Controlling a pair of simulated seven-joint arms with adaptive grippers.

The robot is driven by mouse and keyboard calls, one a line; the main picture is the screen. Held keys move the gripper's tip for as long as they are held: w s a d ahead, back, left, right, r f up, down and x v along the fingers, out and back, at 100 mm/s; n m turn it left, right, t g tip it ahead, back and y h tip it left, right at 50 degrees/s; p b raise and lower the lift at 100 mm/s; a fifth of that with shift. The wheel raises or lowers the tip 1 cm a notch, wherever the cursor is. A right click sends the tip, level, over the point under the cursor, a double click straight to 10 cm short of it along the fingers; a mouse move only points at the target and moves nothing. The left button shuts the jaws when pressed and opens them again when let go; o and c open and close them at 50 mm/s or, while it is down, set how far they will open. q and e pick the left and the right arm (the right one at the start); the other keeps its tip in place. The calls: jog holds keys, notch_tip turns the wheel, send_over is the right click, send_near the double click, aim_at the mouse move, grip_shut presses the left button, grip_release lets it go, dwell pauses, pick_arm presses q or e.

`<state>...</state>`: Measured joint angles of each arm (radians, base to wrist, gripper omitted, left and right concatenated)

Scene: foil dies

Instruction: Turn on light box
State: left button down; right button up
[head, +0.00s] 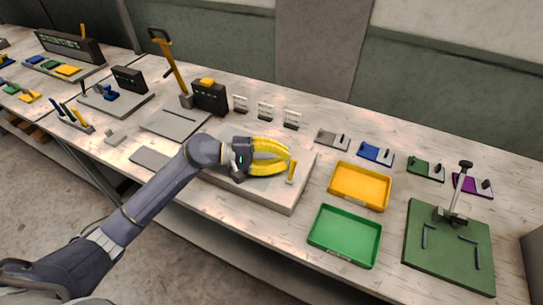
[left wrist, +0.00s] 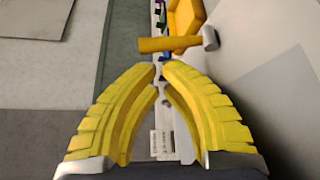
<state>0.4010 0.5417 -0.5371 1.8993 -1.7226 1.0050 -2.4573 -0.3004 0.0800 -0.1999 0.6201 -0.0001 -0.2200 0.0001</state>
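A low, pale grey box (head: 268,196), which I take to be the light box, lies on the bench in the middle of the head view. A small yellow lever (head: 291,172) stands upright near its right end. In the left wrist view the lever (left wrist: 168,44) lies across just beyond the fingertips, with a grey end at its right. My left gripper (head: 288,165) is low over the box, its yellow fingers pointing at the lever. The fingers are drawn together with a narrow gap at the tips and hold nothing. Touch with the lever cannot be told. My right gripper is not in view.
A yellow tray (head: 360,204) and a green tray (head: 344,258) sit right of the box. A green board with a grey stand (head: 450,262) is at the far right.

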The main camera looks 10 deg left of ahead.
pick_arm(q)
jog(key=shift+w+d+f, duration=0.15)
jog(key=shift+d, duration=0.55)
jog(key=shift+s+a+r, duration=0.15)
jog(key=shift+s+r, duration=0.3)
dwell(0.4)
jog(key=shift+s+a+r, duration=0.15)
jog(key=shift+s+r, duration=0.3)
jog(key=shift+s, duration=0.2)
jog(key=shift+a, duration=0.1)
jog(key=a, duration=0.3)
jog(key=s+a+f, duration=0.1)
jog(key=a, duration=0.2)
jog(key=s+a, duration=0.1)
jog(key=a, duration=0.2)
jog(key=shift+a+f, duration=0.25)
jog(key=shift+f, duration=0.15)
jog(key=shift+w, duration=0.1)
